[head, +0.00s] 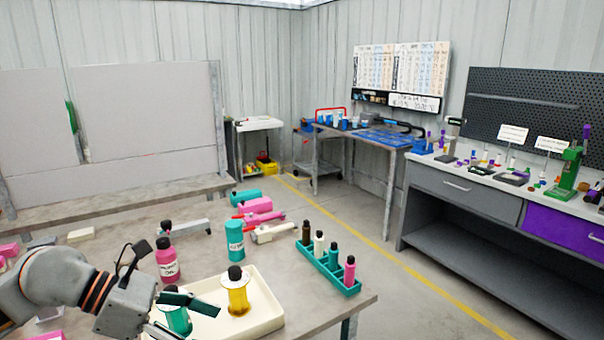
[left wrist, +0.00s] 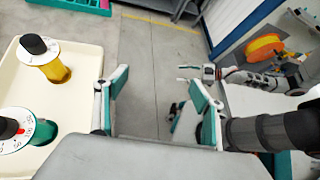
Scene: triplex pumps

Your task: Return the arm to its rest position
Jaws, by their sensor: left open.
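My left gripper (head: 188,312) is open and empty, with its arm coming in from the left of the head view. It is above the front of the cream tray (head: 267,318). In the left wrist view the spread teal fingers (left wrist: 160,90) have only floor between them. A yellow bottle (head: 238,297) with a black cap and white collar stands in the tray. A teal bottle (head: 178,322) stands beside it, partly hidden by the gripper. Another grey arm with what looks like a gripper (left wrist: 208,72) shows at the right of the left wrist view; its jaws are too small to read.
A pink bottle (head: 167,262) and a teal bottle (head: 235,240) stand behind the tray. A teal rack (head: 328,268) of small bottles is to its right. Pump parts lie farther back. A grey workbench (head: 450,215) stands beyond open floor at right.

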